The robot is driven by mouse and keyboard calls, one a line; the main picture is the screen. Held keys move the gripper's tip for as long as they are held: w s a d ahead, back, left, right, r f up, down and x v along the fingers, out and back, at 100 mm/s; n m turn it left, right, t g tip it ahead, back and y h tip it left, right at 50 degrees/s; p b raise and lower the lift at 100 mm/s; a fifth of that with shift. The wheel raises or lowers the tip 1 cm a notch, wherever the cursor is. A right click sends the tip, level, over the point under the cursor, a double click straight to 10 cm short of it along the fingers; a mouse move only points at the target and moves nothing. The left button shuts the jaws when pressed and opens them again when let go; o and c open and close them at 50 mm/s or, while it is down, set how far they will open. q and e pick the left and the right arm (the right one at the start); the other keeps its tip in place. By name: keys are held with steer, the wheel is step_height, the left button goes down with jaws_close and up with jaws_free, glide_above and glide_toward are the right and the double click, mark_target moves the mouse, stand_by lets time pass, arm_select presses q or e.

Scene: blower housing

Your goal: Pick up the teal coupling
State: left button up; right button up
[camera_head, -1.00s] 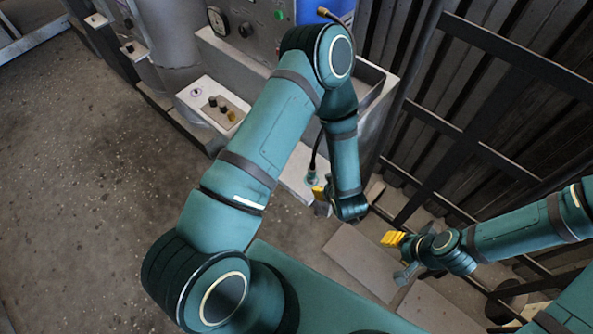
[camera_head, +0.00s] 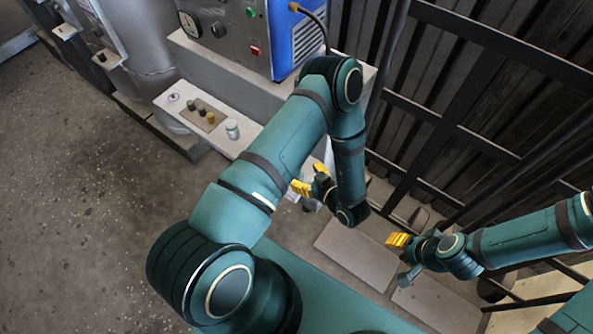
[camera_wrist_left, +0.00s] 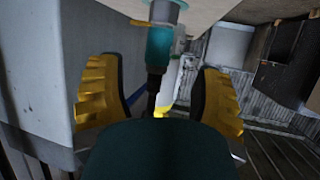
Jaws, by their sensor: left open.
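The teal coupling (camera_wrist_left: 160,46) shows in the left wrist view as a short teal cylinder with a dark stem or hose below it. It lies beyond and between the yellow fingers of my left gripper (camera_wrist_left: 158,95), with clear gaps on both sides. In the head view my left gripper (camera_head: 311,179) is open beside the front ledge, and I cannot make out the coupling there, where my arm covers part of the area. My right gripper (camera_head: 402,258) is at the lower right, away from the ledge. Its finger opening is unclear.
A grey ledge (camera_head: 222,95) carries small knobs (camera_head: 201,111) and a pale jar-like cylinder (camera_head: 232,129). Behind it stands a blue-sided control box (camera_head: 292,42) with a black hose (camera_head: 312,16). Dark railings (camera_head: 465,135) bound the right. Open concrete floor (camera_head: 85,200) lies left.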

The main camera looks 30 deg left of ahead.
arm_select(q)
steer(key=x, duration=0.2)
steer(key=b+x, duration=0.1)
steer(key=x, duration=0.1)
steer(key=shift+w+a+f, duration=0.15)
steer(key=shift+a+f, duration=0.05)
steer(key=shift+f, duration=0.15)
steer(key=shift+w+a+f, duration=0.15)
steer(key=shift+a, duration=0.25)
jaws_close()
